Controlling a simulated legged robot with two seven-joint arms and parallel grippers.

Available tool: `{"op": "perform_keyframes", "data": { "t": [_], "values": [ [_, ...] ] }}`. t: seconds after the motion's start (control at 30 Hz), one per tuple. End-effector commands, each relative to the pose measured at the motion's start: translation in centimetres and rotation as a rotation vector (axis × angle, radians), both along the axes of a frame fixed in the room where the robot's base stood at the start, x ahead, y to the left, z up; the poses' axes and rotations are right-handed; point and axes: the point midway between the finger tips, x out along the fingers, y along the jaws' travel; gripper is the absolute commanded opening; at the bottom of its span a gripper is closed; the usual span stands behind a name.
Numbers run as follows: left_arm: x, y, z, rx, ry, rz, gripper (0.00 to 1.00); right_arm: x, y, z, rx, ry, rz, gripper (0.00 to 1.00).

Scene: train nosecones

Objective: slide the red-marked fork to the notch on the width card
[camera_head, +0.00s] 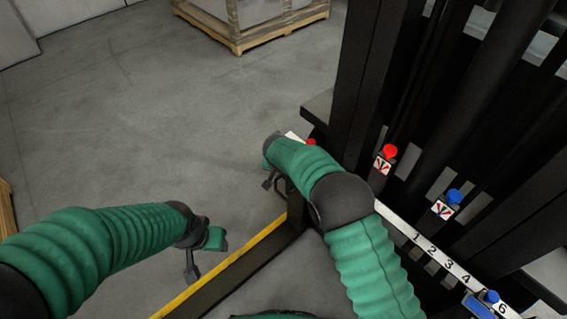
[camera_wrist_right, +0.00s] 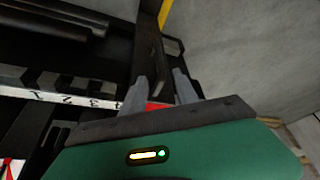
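A red knob (camera_head: 311,142) shows just past my right forearm at the far end of the white numbered scale (camera_head: 398,223). A second red knob (camera_head: 389,152) stands above a small white label on a dark upright. My right gripper (camera_head: 280,183) is beside the scale's far end, partly hidden by its own arm. In the right wrist view its two fingers (camera_wrist_right: 160,90) are apart, with a red part (camera_wrist_right: 157,106) low between them. Contact is not clear.
Blue knobs (camera_head: 453,196) stand farther right along the dark frame, one near the 5 and 6. A yellow-edged beam (camera_head: 236,262) runs below my arms. A wooden pallet (camera_head: 247,42) with a load stands at the back.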

Motion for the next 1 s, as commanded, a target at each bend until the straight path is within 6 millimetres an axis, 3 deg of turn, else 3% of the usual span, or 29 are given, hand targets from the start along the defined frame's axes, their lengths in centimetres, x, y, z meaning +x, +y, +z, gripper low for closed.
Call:
{"op": "perform_keyframes", "data": {
  "t": [0.03,0.1,0.3,0.87,0.97,1.0],
  "values": [
    [0.0,0.0,0.9,0.0,0.0,0.0,0.51,-0.5,0.3,2.0,0.001,-0.001,0.003,0.36],
    [0.0,0.0,1.4,0.0,0.0,0.0,0.51,-1.2,0.3,3.6,-0.001,-0.001,0.002,0.36],
    [0.0,0.0,2.2,0.0,0.0,0.0,0.51,-2.6,0.6,6.7,-0.001,0.001,0.001,0.36],
    [0.0,0.0,2.2,0.0,0.0,0.0,0.51,-2.9,0.5,7.2,-0.002,0.002,0.0,0.36],
    [0.0,0.0,2.2,0.0,0.0,0.0,0.51,-3.6,-1.5,7.9,-0.003,0.017,0.006,0.36],
    [0.0,0.0,2.2,0.0,0.0,0.0,0.51,-4.3,-3.1,8.5,0.0,0.03,0.012,0.36]
  ]
}}
